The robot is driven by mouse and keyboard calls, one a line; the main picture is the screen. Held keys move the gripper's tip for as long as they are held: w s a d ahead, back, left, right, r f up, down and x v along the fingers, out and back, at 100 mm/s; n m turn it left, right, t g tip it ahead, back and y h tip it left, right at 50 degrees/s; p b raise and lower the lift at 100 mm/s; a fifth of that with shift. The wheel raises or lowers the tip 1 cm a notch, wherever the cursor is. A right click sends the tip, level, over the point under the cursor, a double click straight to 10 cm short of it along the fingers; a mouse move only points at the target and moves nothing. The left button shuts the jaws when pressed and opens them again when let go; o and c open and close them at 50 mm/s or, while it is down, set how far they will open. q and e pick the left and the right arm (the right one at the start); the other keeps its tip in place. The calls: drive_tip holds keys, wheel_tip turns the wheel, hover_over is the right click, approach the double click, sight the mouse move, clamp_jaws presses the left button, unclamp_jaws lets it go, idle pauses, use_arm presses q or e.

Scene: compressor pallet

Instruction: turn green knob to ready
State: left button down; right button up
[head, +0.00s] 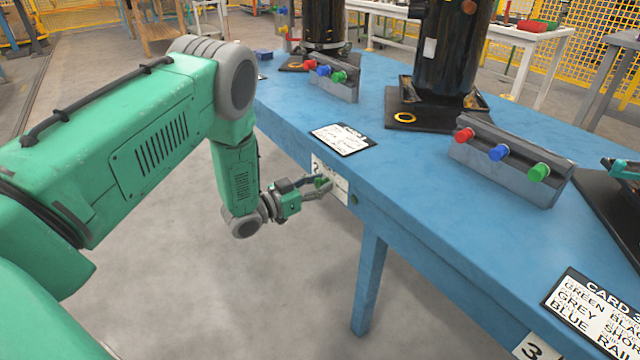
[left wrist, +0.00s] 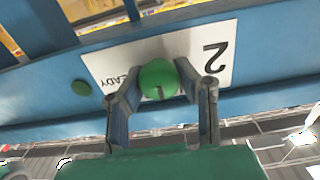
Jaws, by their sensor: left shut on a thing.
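The green knob (left wrist: 158,76) is round and sits on a white label plate (left wrist: 218,50) marked "2" and "READY", upside down in the left wrist view. A short dark mark shows at its edge nearest me. In the head view the plate (head: 341,186) is on the front edge of the blue table. My left gripper (head: 322,186) reaches it from the left. In the left wrist view its two grey fingers (left wrist: 156,88) are closed on the knob from both sides. The knob is mostly hidden by the fingers in the head view. My right gripper does not show.
The blue table (head: 400,190) carries grey blocks (head: 510,160) with red, blue and green knobs, black cylinders (head: 445,50) and a card (head: 343,139). Another card (head: 590,310) is at the front right. A table leg (head: 369,285) stands near my gripper; the floor to its left is clear.

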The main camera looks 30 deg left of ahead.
use_arm(q)
drive_tip(key=shift+s+a+f, duration=0.1)
drive_tip(key=shift+f, duration=0.1)
drive_tip(key=m+p, duration=0.1)
drive_tip(key=m, duration=0.2)
drive_tip(key=shift+s+m+p, duration=0.1)
drive_tip(key=shift+m+p, duration=0.3)
drive_tip(key=m+p, duration=0.2)
drive_tip(key=m, duration=0.3)
drive_tip(key=shift+s+f, duration=0.1)
drive_tip(key=shift+f, duration=0.05)
drive_tip(key=m, duration=0.2)
drive_tip(key=m+p, duration=0.1)
drive_tip(key=m, duration=0.1)
drive_tip(key=shift+d+f+m, duration=0.1)
drive_tip(key=shift+d+m, duration=0.1)
drive_tip(key=shift+m, duration=0.2)
drive_tip(key=shift+f+m+p, duration=0.1)
drive_tip(key=shift+m+p, duration=0.2)
drive_tip(key=shift+m, duration=1.6)
drive_tip(key=c, duration=1.2)
unclamp_jaws()
drive_tip(key=shift+o, duration=0.2)
drive_tip(key=shift+a, duration=0.1)
